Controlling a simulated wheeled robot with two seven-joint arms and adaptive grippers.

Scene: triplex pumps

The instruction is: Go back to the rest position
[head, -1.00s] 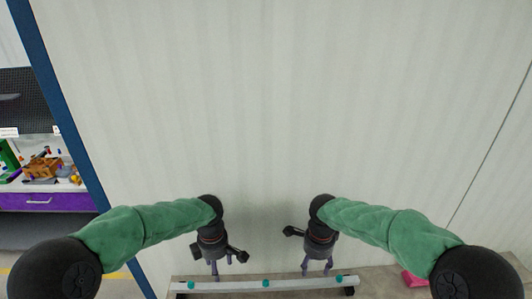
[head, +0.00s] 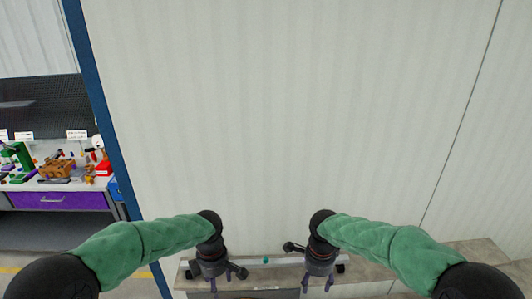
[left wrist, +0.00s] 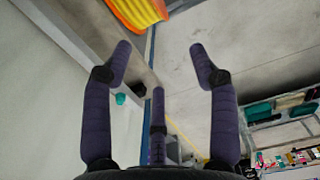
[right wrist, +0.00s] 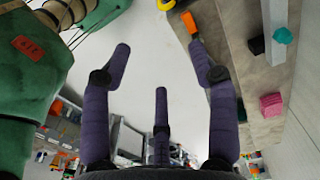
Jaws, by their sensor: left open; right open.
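My left gripper (head: 213,284) hangs fingers down at the lower middle of the head view, in front of a pale rail. In the left wrist view (left wrist: 160,62) its dark purple fingers are spread with nothing between them. My right gripper (head: 317,283) hangs level with it, to its right. In the right wrist view (right wrist: 160,62) its fingers are also spread and empty. Both green-sleeved arms are bent inward at similar heights.
A pale rail (head: 283,260) with teal knobs lies on a ledge (head: 370,272) against the white wall (head: 290,120). A tool bench (head: 60,200) stands far left. The right wrist view shows a green machine (right wrist: 35,65), a pink block (right wrist: 270,104) and an orange block (right wrist: 189,22).

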